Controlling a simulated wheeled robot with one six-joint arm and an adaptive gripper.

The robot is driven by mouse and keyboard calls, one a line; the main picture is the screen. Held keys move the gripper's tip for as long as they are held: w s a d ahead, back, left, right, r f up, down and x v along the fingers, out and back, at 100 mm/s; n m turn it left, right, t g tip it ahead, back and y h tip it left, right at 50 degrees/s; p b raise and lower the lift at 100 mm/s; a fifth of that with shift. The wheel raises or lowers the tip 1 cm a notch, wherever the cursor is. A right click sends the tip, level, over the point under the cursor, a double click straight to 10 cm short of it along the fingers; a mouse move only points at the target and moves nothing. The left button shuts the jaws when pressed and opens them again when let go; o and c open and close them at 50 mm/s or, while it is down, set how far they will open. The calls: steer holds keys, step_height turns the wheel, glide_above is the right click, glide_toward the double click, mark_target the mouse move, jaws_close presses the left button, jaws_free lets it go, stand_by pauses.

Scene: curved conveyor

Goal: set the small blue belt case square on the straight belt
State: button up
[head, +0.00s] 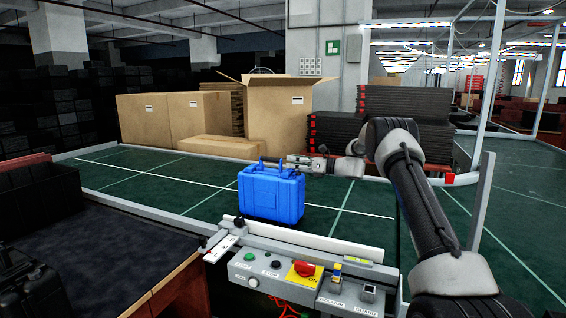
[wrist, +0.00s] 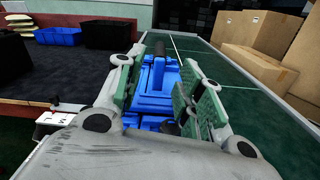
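The small blue belt case (head: 271,196) stands upright at the near side of the green belt (head: 345,226), just behind the white rail. Its lower edge is partly hidden by that rail. My gripper (head: 290,163) is level with the case's top, by its raised handle parts. In the wrist view the blue case (wrist: 152,103) shows between the two green-padded fingers of my gripper (wrist: 158,95). The fingers are spread wide, and I see no clear grip on the case.
A control panel (head: 300,277) with buttons and a red switch lies along the belt's near edge. Cardboard boxes (head: 172,119) stand behind the belt. A dark table (head: 95,245) is at left, with bins. The belt left of the case is clear.

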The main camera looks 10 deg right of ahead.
steer(key=shift+s+d, duration=0.45)
steer(key=shift+d, duration=0.15)
steer(key=s+a+r+n+g+h, duration=0.1)
steer(key=s+a+r+n+g, duration=0.2)
steer(key=s, duration=0.4)
steer(key=s+a+r+n+g+h, duration=0.1)
steer(key=s+a+r+n+h, duration=0.1)
steer(key=s+a+r+n, duration=0.3)
steer(key=s+d+r+n+g+h, duration=0.1)
steer(key=s+r+n+h, duration=0.15)
steer(key=s, duration=0.65)
steer(key=s+d+r+n+g+h, duration=0.15)
steer(key=s+n, duration=0.25)
steer(key=s, duration=0.5)
steer(key=s+d+f+n+h, duration=0.1)
steer(key=s+d+n+h, duration=0.1)
steer(key=s, duration=0.8)
steer(key=s+d+f+n+h, duration=0.1)
steer(key=s+d+n+h, duration=0.2)
steer(key=s, duration=0.8)
steer(key=s+d+f+n+h, duration=0.1)
steer(key=s+d+n+h, duration=0.1)
steer(key=s+d+n, duration=0.3)
steer(key=s+n, duration=0.3)
steer(key=s, duration=0.3)
steer(key=shift+d+f+h, duration=0.3)
steer(key=shift+f, duration=0.1)
